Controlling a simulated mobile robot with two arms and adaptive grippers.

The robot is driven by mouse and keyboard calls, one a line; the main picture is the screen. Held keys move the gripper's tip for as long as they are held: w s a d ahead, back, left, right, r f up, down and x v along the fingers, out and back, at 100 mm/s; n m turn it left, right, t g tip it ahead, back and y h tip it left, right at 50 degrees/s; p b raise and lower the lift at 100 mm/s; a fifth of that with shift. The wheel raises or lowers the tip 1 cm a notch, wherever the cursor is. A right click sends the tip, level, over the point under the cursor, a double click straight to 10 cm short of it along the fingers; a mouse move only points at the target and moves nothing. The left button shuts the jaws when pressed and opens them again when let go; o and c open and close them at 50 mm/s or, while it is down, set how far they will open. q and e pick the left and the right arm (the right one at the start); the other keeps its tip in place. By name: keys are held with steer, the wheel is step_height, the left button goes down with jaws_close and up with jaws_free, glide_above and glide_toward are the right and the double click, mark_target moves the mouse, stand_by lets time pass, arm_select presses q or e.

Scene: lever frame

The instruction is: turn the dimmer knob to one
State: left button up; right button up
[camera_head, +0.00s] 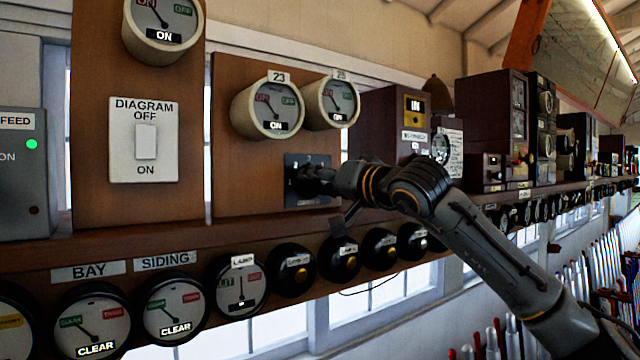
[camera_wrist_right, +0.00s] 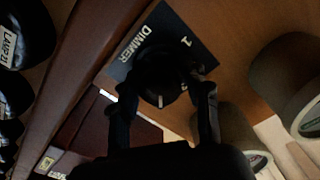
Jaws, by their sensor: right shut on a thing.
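The dimmer knob (camera_wrist_right: 160,72) is a round black knob with a pale pointer line on its face. It sits on a dark square plate (camera_head: 294,162), which is fixed to a brown wooden board. In the right wrist view the plate (camera_wrist_right: 197,38) bears the word DIMMER and a 1. My right gripper (camera_head: 312,180) reaches in from the right and is shut on the knob, one finger on each side. It hides most of the knob in the head view. My left gripper is not in view.
Two round gauges (camera_head: 268,108) stick out just above the plate. A shelf (camera_head: 240,240) runs below, with several round dials (camera_head: 240,285) under it. A white switch panel (camera_head: 144,140) is to the left. A brown wooden box (camera_head: 385,125) stands right of the board.

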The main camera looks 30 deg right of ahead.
steer(key=shift+c, duration=0.5)
steer(key=shift+r+n+p, duration=0.2)
steer(key=shift+n+p, duration=0.65)
steer(key=shift+n, duration=0.05)
steer(key=shift+f+n+p, duration=0.1)
steer(key=shift+n+p, duration=0.4)
steer(key=shift+n, duration=0.4)
steer(key=shift+f+n, duration=0.15)
steer(key=shift+n, duration=0.15)
